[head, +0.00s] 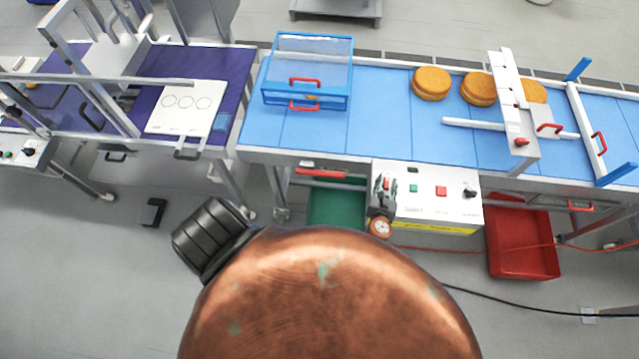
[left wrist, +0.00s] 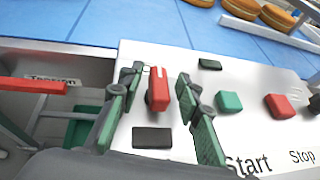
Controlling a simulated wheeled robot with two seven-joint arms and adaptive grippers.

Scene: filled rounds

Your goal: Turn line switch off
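The white control box (head: 455,212) hangs on the front edge of the blue conveyor. In the left wrist view a red switch lever (left wrist: 157,90) stands on its panel (left wrist: 190,125), with a dark rectangle in front of it. I cannot read its on or off position. My left gripper (head: 384,186) is at the box's left end. Its green-padded fingers (left wrist: 158,78) are open on either side of the red lever, with gaps showing. A green button (left wrist: 229,102) marked Start and a red button (left wrist: 279,106) marked Stop are to the right. My right gripper is not in view.
A black knob (head: 470,193) is at the box's right end. Several golden rounds (head: 432,83) lie on the blue belt (head: 380,120) near a metal crossbar. A clear blue-framed guard (head: 308,70) stands left. A red bin (head: 522,245) and green bin (head: 337,207) are below.

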